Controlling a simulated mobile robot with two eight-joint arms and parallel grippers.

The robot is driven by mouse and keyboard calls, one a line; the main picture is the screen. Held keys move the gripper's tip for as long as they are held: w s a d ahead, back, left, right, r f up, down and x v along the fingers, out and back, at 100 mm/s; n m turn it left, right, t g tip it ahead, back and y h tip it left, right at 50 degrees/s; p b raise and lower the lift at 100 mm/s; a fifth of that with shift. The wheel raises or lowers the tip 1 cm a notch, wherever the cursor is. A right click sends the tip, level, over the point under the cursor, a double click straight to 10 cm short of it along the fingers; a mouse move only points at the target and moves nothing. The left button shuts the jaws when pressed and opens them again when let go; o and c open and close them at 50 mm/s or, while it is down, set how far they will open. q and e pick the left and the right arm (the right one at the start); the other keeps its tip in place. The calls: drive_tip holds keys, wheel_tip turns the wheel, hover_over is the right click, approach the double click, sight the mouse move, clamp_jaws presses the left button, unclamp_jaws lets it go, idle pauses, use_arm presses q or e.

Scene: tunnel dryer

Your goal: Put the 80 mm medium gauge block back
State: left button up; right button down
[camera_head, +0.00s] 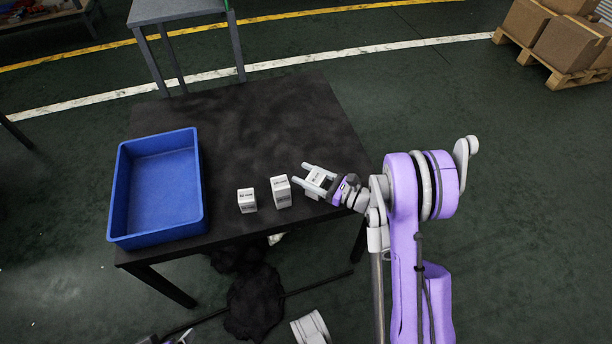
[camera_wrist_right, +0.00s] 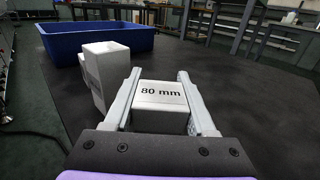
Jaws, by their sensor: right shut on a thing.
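The 80 mm medium gauge block (camera_wrist_right: 160,98) is a white block with "80 mm" printed on its top. My right gripper (camera_head: 313,178) is shut on it, with one finger along each side; the block also shows in the head view (camera_head: 318,181). It is at the right part of the dark table, and I cannot tell whether it touches the tabletop. Two other white labelled blocks stand upright to its left: a taller one (camera_head: 281,192) close by and a shorter one (camera_head: 247,200) further left.
A blue open bin (camera_head: 203,190) stands empty on the left of the black table (camera_head: 250,115). The table's back and middle are clear. A grey table (camera_head: 175,10) stands behind, and boxes on a pallet (camera_head: 570,78) are far right.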

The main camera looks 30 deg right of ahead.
drive_tip(key=shift+f, duration=0.15)
drive_tip(key=shift+c, duration=1.1)
unclamp_jaws()
